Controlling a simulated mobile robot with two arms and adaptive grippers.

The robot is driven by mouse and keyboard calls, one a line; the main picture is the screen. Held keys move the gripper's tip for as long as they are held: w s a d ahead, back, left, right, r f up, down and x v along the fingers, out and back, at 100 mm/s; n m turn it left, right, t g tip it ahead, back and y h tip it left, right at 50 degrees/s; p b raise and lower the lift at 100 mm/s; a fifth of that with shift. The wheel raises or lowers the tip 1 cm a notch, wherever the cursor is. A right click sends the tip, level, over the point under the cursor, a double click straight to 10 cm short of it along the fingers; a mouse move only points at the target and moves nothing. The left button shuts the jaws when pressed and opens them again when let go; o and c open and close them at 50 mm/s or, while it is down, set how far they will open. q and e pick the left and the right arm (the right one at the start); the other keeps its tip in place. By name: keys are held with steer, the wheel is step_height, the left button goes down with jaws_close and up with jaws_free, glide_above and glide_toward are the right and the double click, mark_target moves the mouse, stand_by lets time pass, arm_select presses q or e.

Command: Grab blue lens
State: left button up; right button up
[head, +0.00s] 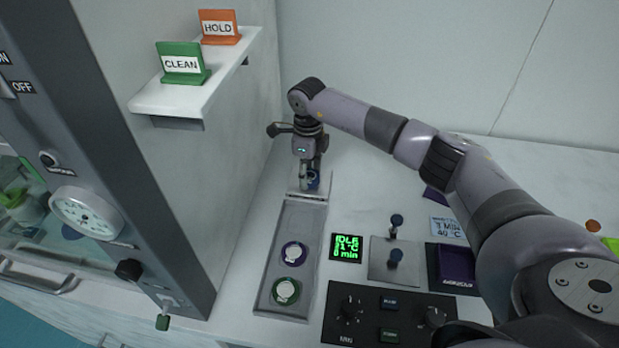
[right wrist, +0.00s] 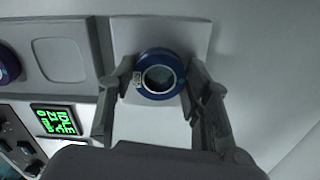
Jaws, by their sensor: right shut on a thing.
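The blue lens (right wrist: 160,76) is a blue ring with a round clear centre. In the right wrist view it sits between the two fingers of my right gripper (right wrist: 158,88), which is shut on it. In the head view the right gripper (head: 309,176) points down at the far end of the grey tray, and the blue lens (head: 313,181) shows partly behind its fingers. A pale plate lies behind the lens; I cannot tell whether the lens touches it. My left gripper is not in view.
The grey tray (head: 272,262) holds a purple-ringed lens (head: 293,252) and a green-ringed lens (head: 286,290). To its right are a green-lit display (head: 346,248), a plate with two knobs (head: 381,272) and a black control panel (head: 374,330). A tall cabinet with a shelf (head: 196,95) stands left.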

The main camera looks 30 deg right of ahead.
steer(key=c, duration=0.5)
